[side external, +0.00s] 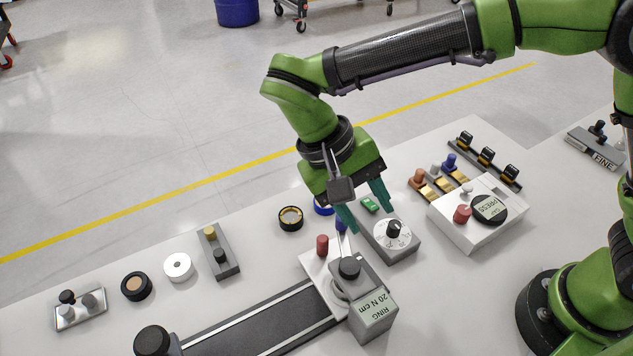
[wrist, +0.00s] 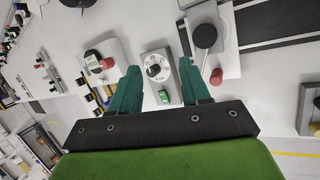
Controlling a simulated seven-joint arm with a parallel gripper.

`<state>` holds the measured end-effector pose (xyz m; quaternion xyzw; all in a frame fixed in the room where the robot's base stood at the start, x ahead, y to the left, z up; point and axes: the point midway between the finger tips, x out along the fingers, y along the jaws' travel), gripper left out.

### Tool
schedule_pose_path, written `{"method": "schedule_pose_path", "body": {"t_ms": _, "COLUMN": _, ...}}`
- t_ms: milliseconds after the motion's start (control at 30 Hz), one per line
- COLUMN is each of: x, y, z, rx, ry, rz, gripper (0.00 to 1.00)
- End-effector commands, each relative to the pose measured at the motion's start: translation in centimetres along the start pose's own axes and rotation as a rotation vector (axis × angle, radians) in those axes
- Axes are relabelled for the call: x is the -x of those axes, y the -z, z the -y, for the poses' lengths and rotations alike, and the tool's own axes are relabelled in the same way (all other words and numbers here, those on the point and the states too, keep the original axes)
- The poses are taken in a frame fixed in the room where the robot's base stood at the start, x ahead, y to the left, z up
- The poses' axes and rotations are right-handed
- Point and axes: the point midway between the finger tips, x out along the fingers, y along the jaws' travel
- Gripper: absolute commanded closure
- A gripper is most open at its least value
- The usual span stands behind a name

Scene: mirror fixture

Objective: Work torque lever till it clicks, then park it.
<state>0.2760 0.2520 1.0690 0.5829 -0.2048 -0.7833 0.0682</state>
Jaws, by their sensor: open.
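My gripper (side external: 369,214) is open and empty, its two teal fingers apart above the grey dial box (side external: 402,248) with a white dial and green button. In the wrist view the dial box (wrist: 157,72) shows between the fingers (wrist: 158,66). The fixture labelled "RING 20 N cm" (side external: 372,318) stands just in front, with a black knob (side external: 349,267) on top. A thin metal lever with a blue grip (side external: 341,224) rises behind that knob, close to the left finger; I cannot tell whether they touch. A red knob (side external: 322,244) stands beside it on the white plate.
A dark rail (side external: 255,325) runs left from the fixture. A white box with a "PRESS" gauge (side external: 478,212) stands to the right, with small knobbed parts behind. A block marked "FINE" (side external: 592,150) is at far right. Rings (side external: 290,218) and small blocks line the left table.

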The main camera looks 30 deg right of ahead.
Motion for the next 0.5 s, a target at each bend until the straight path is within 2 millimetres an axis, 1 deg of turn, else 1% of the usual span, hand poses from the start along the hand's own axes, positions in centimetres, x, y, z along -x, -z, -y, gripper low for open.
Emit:
{"method": "schedule_pose_path", "body": {"t_ms": 33, "x": 0.7, "y": -0.4, "z": 0.9, "rx": 0.026, "ry": -0.016, "rz": -0.075, "gripper": 0.53}}
{"method": "schedule_pose_path", "body": {"t_ms": 200, "x": 3.0, "y": -1.1, "z": 3.1, "rx": 0.080, "ry": -0.046, "rz": -0.301, "gripper": 0.53}}
{"method": "schedule_pose_path", "body": {"t_ms": 500, "x": 7.2, "y": -3.3, "z": 6.5, "rx": 0.154, "ry": -0.042, "rz": -0.619, "gripper": 0.53}}
